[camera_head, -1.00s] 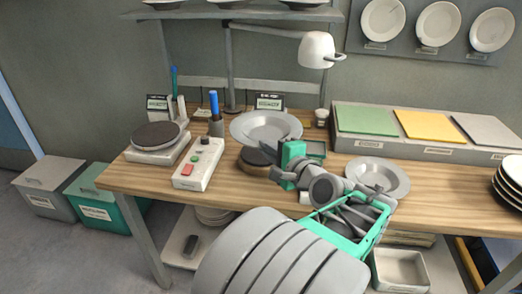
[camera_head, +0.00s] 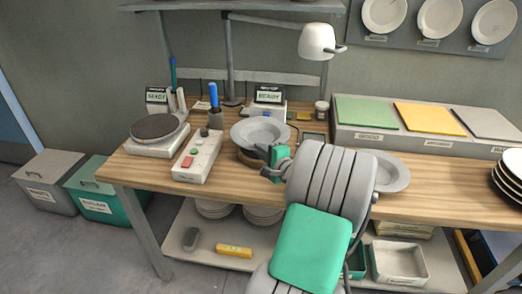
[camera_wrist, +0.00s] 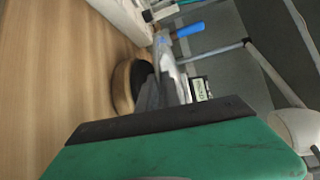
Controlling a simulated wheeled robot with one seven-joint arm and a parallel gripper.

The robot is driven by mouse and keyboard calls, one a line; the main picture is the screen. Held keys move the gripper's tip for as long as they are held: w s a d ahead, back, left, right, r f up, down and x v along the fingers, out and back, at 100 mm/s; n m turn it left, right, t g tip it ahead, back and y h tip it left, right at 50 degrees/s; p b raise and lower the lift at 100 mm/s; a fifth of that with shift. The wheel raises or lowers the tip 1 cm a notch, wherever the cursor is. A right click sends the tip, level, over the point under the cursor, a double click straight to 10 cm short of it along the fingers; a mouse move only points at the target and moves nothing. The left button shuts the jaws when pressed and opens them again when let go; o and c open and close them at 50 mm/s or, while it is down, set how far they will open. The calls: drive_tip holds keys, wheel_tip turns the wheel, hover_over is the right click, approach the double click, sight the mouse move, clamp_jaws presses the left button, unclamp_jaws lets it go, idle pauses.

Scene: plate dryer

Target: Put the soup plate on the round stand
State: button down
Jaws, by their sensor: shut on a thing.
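A grey soup plate (camera_head: 262,131) is held over a round wooden stand (camera_head: 250,157) in the head view. My gripper (camera_head: 268,156) is shut on the plate's near rim. The stand with its dark top (camera_wrist: 127,88) also shows in the wrist view, beside the gripper fingers. The plate hides most of the stand in the head view. I cannot tell whether the plate touches the stand. A second grey plate (camera_head: 392,172) lies on the table, partly hidden by my arm.
A scale with a dark round top (camera_head: 155,127) and a white button box (camera_head: 199,157) stand left on the table (camera_head: 145,175). A lamp (camera_head: 317,40) hangs behind. Coloured boards (camera_head: 365,112) lie back right; dark plates (camera_head: 510,177) stand at the right edge.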

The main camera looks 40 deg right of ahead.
drive_tip(key=c, duration=1.9)
unclamp_jaws()
drive_tip(key=o, duration=0.4)
